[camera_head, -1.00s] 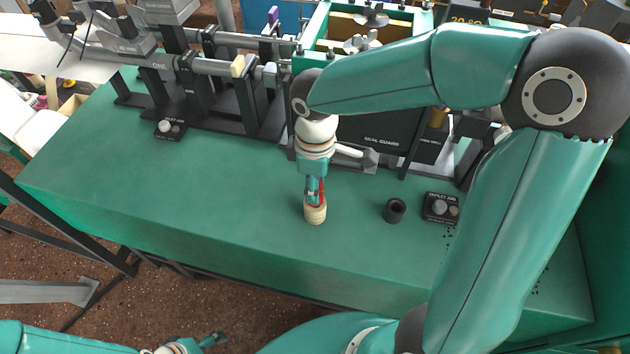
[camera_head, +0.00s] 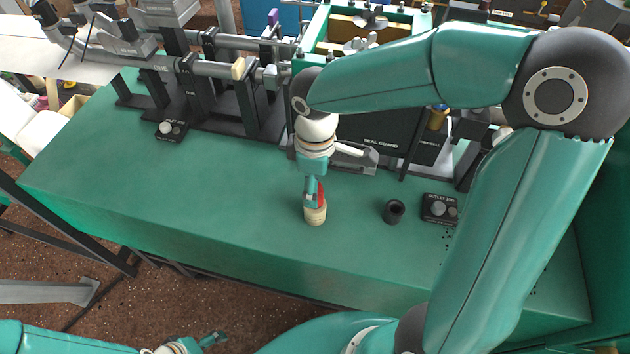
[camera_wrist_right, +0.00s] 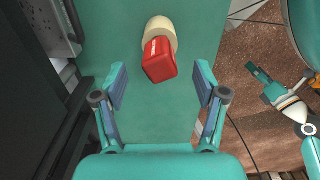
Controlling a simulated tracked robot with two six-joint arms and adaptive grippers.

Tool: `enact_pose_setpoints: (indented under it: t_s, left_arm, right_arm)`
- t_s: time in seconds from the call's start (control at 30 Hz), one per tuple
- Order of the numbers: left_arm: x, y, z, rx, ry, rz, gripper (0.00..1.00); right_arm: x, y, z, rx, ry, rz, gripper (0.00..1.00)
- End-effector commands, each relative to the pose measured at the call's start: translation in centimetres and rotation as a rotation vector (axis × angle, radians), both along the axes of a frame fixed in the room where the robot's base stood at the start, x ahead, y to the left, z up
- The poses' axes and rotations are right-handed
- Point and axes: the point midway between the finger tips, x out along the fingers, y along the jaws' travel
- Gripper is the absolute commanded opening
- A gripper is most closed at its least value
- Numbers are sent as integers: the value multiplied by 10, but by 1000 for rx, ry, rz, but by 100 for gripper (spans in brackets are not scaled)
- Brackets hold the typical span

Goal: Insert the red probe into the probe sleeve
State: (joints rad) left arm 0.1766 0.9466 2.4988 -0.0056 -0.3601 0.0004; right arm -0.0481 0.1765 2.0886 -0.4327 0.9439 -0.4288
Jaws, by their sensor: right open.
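The red probe (camera_wrist_right: 159,60) is a red block with a cream cylindrical part (camera_wrist_right: 161,30) at its far end. In the head view the red part (camera_head: 321,195) shows beside my gripper, above the cream part (camera_head: 316,215) on the green bench. My right gripper (camera_wrist_right: 160,86) is open, with its fingers apart on either side of the near end of the red block; no contact shows. In the head view it (camera_head: 313,192) points down at the probe. A black hollow cylinder (camera_head: 394,211), possibly the probe sleeve, stands upright to the right. My left gripper (camera_head: 214,340) is low, off the bench.
A black outlet box (camera_head: 440,208) sits right of the black cylinder. The black seal guard machine (camera_head: 385,140) stands behind my right gripper. Another small box (camera_head: 171,131) and a rod apparatus (camera_head: 215,68) are at the back left. The bench's left front is clear.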

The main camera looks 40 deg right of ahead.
Motion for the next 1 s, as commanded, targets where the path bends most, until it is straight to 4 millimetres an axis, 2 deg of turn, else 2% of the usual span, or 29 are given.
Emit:
enact_pose_setpoints:
  t_s: [0.03,0.6,1.0]
  left_arm:
    - [0,0,6,0,0,0,78]
    - [0,0,34,0,0,0,78]
    - [0,0,36,0,0,0,78]
  right_arm:
    - [0,0,6,1,-1,0,72]
    - [0,0,40,1,-1,0,72]
    - [0,0,44,1,-1,0,72]
